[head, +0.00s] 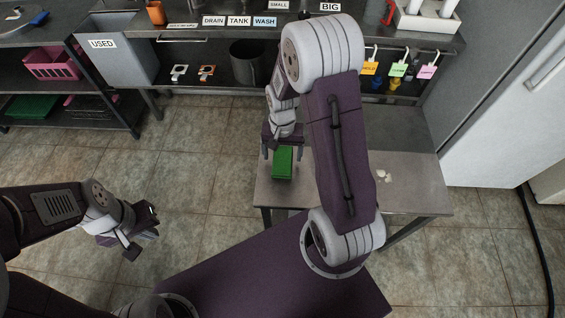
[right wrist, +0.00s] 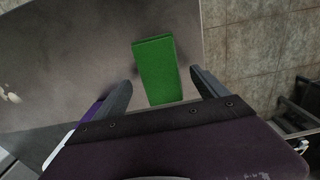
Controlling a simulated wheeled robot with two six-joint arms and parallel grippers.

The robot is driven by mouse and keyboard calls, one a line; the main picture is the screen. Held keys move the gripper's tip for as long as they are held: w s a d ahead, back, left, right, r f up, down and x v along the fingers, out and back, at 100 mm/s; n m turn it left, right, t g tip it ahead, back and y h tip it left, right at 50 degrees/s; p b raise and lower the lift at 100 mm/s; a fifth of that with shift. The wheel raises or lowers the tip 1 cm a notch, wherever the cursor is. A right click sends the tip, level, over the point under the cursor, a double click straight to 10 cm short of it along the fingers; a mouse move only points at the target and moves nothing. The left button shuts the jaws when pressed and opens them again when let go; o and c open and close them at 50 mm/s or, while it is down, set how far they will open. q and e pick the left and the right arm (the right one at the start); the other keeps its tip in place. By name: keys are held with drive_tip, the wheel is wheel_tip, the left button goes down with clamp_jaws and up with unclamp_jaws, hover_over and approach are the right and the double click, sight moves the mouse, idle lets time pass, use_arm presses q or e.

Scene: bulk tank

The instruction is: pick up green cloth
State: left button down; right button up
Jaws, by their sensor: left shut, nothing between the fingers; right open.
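The green cloth (head: 282,162) is a folded, block-like green rectangle on the left part of the small grey table (head: 410,197). In the right wrist view the cloth (right wrist: 158,70) lies between and beyond the two open fingers. My right gripper (head: 283,152) is open right above the cloth, its fingers to either side; it also shows in the right wrist view (right wrist: 163,92). I cannot tell how high the fingertips are above the table. My left gripper (head: 142,232) is shut and empty, over the floor at the left, away from the table.
A small pale crumpled thing (head: 384,176) lies on the table's right part. Behind stands a steel counter with a grey USED bin (head: 118,52), a dark bucket (head: 248,62) and hanging coloured tags (head: 398,69). A white cabinet (head: 505,100) stands at the right. The tiled floor at the left is clear.

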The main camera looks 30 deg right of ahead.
sight(283, 158)
drive_tip(key=shift+f, duration=0.85)
use_arm(q)
drive_tip(key=shift+f, duration=0.35)
use_arm(e)
drive_tip(key=shift+r, duration=0.1)
drive_tip(key=c, duration=1.4)
